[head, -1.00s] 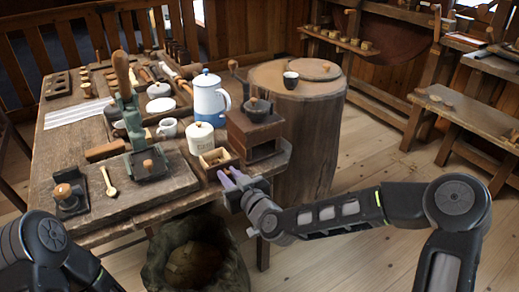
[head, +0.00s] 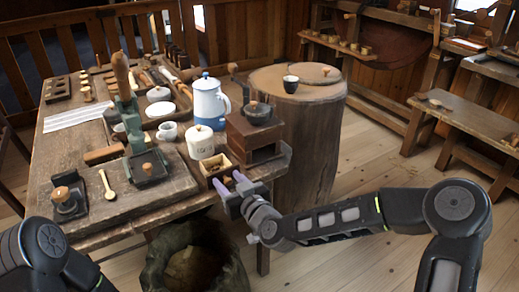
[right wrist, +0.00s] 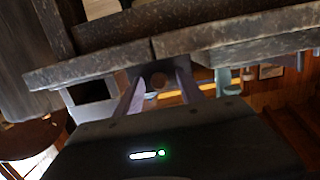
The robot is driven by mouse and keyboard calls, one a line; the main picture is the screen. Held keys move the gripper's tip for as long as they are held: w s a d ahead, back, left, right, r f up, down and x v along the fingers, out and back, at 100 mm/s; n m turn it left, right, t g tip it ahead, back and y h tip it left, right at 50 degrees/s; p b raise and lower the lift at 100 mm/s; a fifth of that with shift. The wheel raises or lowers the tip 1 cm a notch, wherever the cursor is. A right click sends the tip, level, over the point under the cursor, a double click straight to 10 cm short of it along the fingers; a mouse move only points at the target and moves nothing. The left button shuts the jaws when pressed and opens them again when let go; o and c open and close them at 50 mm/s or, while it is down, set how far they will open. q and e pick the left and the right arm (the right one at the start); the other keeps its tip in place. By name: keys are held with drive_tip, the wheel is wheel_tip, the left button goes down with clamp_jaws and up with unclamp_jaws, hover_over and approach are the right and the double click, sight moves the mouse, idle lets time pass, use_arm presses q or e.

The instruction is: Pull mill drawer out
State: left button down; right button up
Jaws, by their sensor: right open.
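The mill (head: 250,135) is a dark wooden box with a dark bowl on top, standing at the table's right front corner. Its small drawer (head: 207,178) sticks out at the front left of the box, with its open top showing and brown bits inside. My right gripper (head: 229,184) is open just in front of the drawer, fingers pointing at its front. In the right wrist view, a round dark knob (right wrist: 158,80) shows between the spread fingers; whether they touch it I cannot tell. My left gripper is out of view; only part of that arm shows.
A cream canister (head: 200,142) and a blue-white pot (head: 209,103) stand close behind the drawer. The table's front edge lies beside my right gripper. A sack (head: 230,270) stands on the floor below, and a barrel-like stump (head: 312,140) behind the mill.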

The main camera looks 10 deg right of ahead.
drive_tip(key=v, duration=0.7)
drive_tip(key=shift+s, duration=0.4)
drive_tip(key=shift+d, duration=0.1)
